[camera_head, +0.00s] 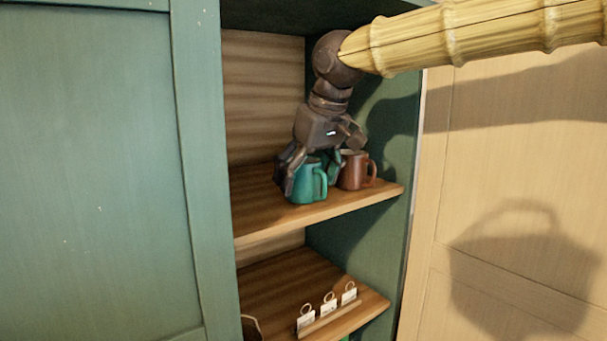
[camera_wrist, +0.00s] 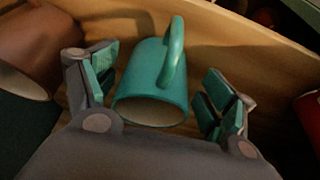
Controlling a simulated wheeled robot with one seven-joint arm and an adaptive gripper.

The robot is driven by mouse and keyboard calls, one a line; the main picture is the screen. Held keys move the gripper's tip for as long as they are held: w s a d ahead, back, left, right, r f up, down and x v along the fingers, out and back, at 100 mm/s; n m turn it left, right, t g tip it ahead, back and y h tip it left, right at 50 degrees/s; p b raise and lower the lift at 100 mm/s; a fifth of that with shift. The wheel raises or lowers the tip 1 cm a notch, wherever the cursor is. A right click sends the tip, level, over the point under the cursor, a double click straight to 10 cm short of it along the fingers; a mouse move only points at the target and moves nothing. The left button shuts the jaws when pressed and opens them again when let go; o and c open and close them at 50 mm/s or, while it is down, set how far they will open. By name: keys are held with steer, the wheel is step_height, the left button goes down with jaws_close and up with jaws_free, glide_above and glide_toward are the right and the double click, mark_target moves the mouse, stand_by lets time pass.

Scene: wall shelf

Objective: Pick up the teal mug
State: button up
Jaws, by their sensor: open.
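The teal mug (camera_head: 308,184) stands upright near the front edge of the upper shelf, its handle on the right in the head view. My gripper (camera_head: 312,176) reaches down over it from above. In the wrist view the teal mug (camera_wrist: 153,84) lies between the two fingers of my gripper (camera_wrist: 163,98), with a gap on each side. The fingers are spread open and hold nothing. The left finger in the wrist view is close to the mug's wall; whether they touch I cannot tell.
A brown mug (camera_head: 354,170) stands right beside the teal mug; it also shows at the wrist view's left (camera_wrist: 42,45). A red object (camera_wrist: 308,112) is at the wrist view's right edge. The cabinet's green side wall (camera_head: 372,230) bounds the shelf. Small tags (camera_head: 328,304) stand on the lower shelf.

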steer(key=shift+w+x, duration=0.2)
steer(key=shift+x, duration=0.85)
steer(key=shift+s+d+r, duration=0.1)
steer(key=shift+s+d, duration=0.05)
steer(key=shift+s, duration=0.1)
steer(key=shift+c, duration=1.2)
steer(key=c, duration=0.9)
steer(key=shift+r, duration=0.1)
